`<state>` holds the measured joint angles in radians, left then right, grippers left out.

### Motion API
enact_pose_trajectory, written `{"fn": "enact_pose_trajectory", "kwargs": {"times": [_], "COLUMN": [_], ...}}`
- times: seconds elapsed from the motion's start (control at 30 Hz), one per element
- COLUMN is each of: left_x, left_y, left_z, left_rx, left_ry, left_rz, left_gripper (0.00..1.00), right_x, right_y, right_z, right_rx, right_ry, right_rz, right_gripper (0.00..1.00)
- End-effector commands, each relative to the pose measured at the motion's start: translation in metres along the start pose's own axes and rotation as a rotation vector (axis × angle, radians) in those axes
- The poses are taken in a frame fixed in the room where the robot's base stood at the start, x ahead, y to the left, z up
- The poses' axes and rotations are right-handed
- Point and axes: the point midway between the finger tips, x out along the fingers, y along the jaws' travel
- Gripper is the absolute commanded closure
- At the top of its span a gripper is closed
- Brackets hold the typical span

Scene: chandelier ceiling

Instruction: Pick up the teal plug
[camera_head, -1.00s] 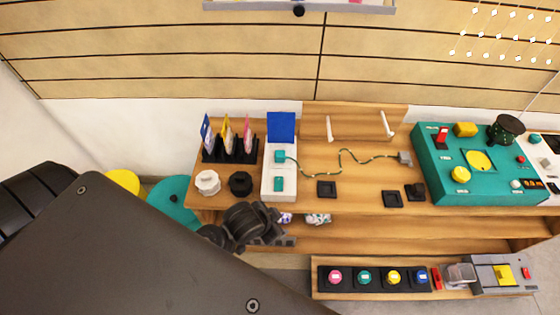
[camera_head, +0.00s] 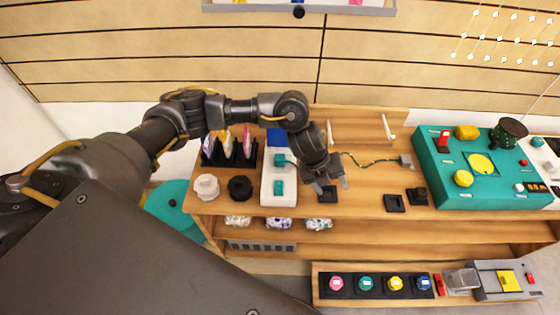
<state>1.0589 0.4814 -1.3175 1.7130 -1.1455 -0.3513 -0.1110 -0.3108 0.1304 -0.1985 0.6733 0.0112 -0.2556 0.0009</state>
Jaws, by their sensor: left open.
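The teal plug (camera_head: 280,160) sits on the upper part of a white panel (camera_head: 267,190) on the wooden bench. A green and yellow cord (camera_head: 365,163) runs right to a grey block (camera_head: 405,161); my left arm hides the cord's end near the plug. A second teal piece (camera_head: 278,188) sits lower on the white panel. My left gripper (camera_head: 332,189) is open and empty, pointing down over the bench. It is to the right of the plug and nearer the front, above a black square base (camera_head: 327,197). My right gripper is not in view.
A black rack with colored cards (camera_head: 225,150) and white (camera_head: 207,186) and black (camera_head: 240,187) knobs stand left of the panel. A teal console (camera_head: 480,185) stands right. Small black bases (camera_head: 394,202) lie between; the bench's right-middle is mostly clear.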

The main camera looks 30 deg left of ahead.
Motion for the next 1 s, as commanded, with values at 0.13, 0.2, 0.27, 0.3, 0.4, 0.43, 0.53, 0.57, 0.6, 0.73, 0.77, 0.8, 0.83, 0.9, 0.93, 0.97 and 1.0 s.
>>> {"fn": "enact_pose_trajectory", "kwargs": {"times": [0.13,0.2,0.27,0.3,0.4,0.43,0.53,0.57,0.6,0.73,0.77,0.8,0.83,0.9,0.93,0.97,1.0], "left_x": [-0.053,-0.077,-0.096,-0.107,-0.127,-0.131,-0.137,-0.138,-0.138,-0.128,-0.123,-0.117,-0.112,-0.102,-0.098,-0.096,-0.092], "left_y": [0.044,0.061,0.073,0.079,0.09,0.092,0.096,0.097,0.097,0.102,0.104,0.107,0.109,0.114,0.116,0.117,0.118], "left_z": [0.06,0.08,0.092,0.099,0.109,0.111,0.114,0.114,0.114,0.115,0.115,0.115,0.115,0.116,0.117,0.117,0.117], "left_rx": [0.057,0.056,0.048,0.041,0.025,0.021,0.015,0.014,0.014,0.012,0.012,0.013,0.012,0.012,0.013,0.013,0.013], "left_ry": [-0.047,-0.059,-0.067,-0.072,-0.078,-0.08,-0.081,-0.081,-0.08,-0.079,-0.077,-0.077,-0.077,-0.078,-0.078,-0.078,-0.079], "left_rz": [0.217,0.297,0.352,0.38,0.43,0.44,0.456,0.458,0.459,0.458,0.458,0.458,0.458,0.457,0.457,0.456,0.456], "left_gripper": [0.42,0.42,0.42,0.42,0.42,0.42,0.42,0.42,0.42,0.42,0.42,0.42,0.42,0.42,0.42,0.42,0.42], "right_x": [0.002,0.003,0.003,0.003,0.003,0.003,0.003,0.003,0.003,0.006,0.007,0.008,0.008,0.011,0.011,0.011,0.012], "right_y": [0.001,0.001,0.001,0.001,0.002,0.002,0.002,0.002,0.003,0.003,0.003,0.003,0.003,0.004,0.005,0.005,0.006], "right_z": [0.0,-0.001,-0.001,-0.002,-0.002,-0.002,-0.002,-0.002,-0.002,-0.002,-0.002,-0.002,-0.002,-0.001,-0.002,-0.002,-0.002], "right_rx": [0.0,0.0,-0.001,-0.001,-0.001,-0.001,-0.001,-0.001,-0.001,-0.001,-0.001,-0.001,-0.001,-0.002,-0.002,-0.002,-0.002], "right_ry": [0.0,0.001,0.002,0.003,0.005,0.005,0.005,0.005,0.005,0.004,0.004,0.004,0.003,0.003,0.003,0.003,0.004], "right_rz": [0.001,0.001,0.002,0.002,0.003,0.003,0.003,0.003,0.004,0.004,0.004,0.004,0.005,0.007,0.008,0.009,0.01], "right_gripper": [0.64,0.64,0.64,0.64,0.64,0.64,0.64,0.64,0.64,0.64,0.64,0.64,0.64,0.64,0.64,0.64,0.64]}}
